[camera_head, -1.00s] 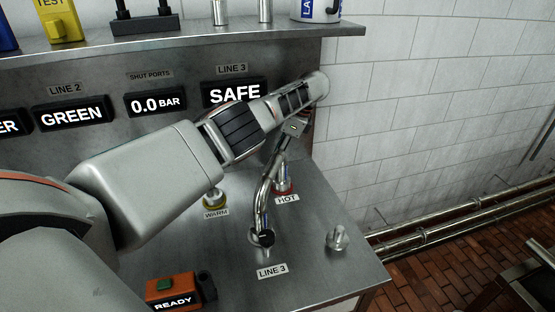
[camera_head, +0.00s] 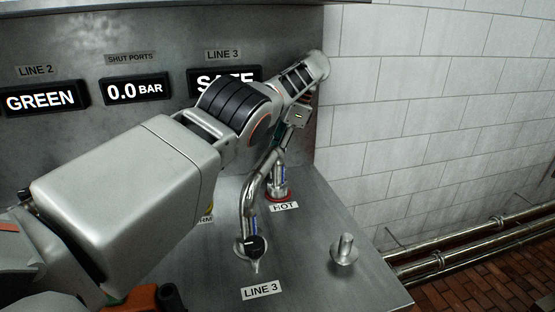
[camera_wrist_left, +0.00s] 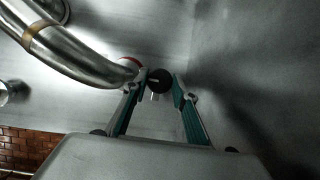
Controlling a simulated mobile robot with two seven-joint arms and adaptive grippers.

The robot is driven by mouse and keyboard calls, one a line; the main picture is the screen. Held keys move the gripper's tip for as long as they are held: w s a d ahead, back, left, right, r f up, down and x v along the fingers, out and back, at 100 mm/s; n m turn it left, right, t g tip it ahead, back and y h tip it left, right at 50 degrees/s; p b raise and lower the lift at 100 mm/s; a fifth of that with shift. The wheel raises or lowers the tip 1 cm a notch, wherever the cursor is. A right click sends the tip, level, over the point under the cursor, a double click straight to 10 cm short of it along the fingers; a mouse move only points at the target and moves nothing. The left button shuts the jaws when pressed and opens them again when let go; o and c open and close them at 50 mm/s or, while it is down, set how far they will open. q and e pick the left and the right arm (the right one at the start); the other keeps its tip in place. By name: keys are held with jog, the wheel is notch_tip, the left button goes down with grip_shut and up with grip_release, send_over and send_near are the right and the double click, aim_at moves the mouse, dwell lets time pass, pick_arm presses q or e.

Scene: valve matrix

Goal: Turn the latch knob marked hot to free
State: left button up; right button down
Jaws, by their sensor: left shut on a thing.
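The hot latch knob shows in the wrist view as a small dark round knob (camera_wrist_left: 158,80) between the fingertips of my left gripper (camera_wrist_left: 159,88). The fingers, with green sides, are shut on it. In the head view my left gripper (camera_head: 284,140) points down over the port with a red ring (camera_head: 278,196) behind the HOT label (camera_head: 284,207). The bent steel pipe (camera_head: 250,196) stands in front and hides part of the fingers and the knob. The knob's turn angle cannot be read. My right gripper is out of view.
The pipe also passes close on the left in the wrist view (camera_wrist_left: 85,65). A bare steel stub (camera_head: 344,250) stands at right on the bench. Displays read GREEN (camera_head: 40,98) and 0.0 BAR (camera_head: 135,91); my arm partly covers the SAFE display (camera_head: 250,74). The WARM label (camera_head: 205,220) is partly covered.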

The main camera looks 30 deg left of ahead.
pick_arm(q)
jog(key=shift+f+n+b, duration=0.1)
jog(key=shift+n+b, duration=0.2)
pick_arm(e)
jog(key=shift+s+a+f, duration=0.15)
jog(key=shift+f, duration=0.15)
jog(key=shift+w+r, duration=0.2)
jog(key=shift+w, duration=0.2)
